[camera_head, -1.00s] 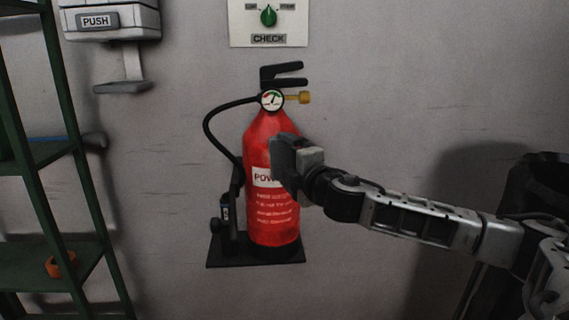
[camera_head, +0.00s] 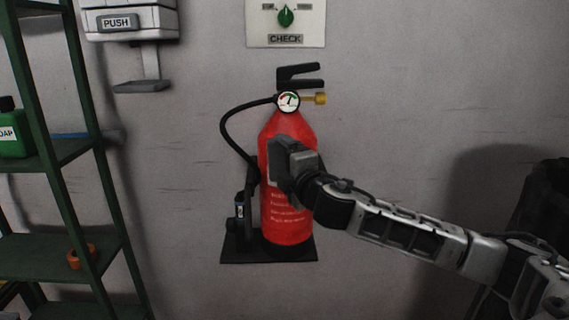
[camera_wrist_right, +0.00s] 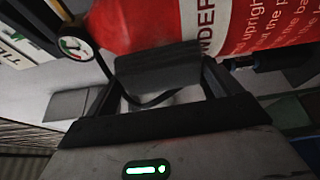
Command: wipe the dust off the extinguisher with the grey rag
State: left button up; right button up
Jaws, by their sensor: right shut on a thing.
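The red extinguisher (camera_head: 285,228) stands upright on a black base (camera_head: 268,256) against the wall, with a black hose, handle and round gauge (camera_head: 288,101). My right gripper (camera_head: 284,165) is in front of the middle of its body and hides most of the white label. The gripper is shut on the grey rag (camera_head: 279,160), a dark folded pad. In the right wrist view the rag (camera_wrist_right: 158,67) sits between the fingers, against or very close to the red cylinder (camera_wrist_right: 150,22). I cannot make out any dust clearly. My left gripper is not in view.
A green shelf rack (camera_head: 92,190) stands at the left, with a green soap bottle (camera_head: 14,135) and an orange ring (camera_head: 80,257). A PUSH dispenser (camera_head: 130,22) and a CHECK panel (camera_head: 286,25) are on the wall. A dark bin-like object (camera_head: 545,200) is at the right.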

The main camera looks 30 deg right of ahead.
jog(key=shift+s+a, duration=0.5)
jog(key=shift+s, duration=0.3)
jog(key=shift+s+a, duration=0.5)
jog(key=shift+s, duration=0.25)
jog(key=shift+s+a, duration=0.5)
jog(key=shift+s, duration=0.3)
jog(key=shift+s+a, duration=0.4)
jog(key=shift+s, duration=0.25)
jog(key=shift+s+a, duration=0.4)
jog(key=shift+s, duration=0.25)
jog(key=shift+w+d+p, duration=0.2)
jog(key=shift+w+d, duration=0.4)
jog(key=shift+w, duration=0.3)
jog(key=shift+w+d+p, duration=0.15)
jog(key=shift+w+d, duration=0.45)
jog(key=shift+w, duration=0.3)
jog(key=shift+w+d+p, duration=0.2)
jog(key=shift+w+d, duration=0.4)
jog(key=shift+w, duration=0.3)
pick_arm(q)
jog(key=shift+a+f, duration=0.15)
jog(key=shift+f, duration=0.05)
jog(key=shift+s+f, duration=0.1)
pick_arm(e)
jog(key=shift+w, duration=0.1)
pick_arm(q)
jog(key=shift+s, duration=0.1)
pick_arm(e)
jog(key=shift+w+d, duration=0.2)
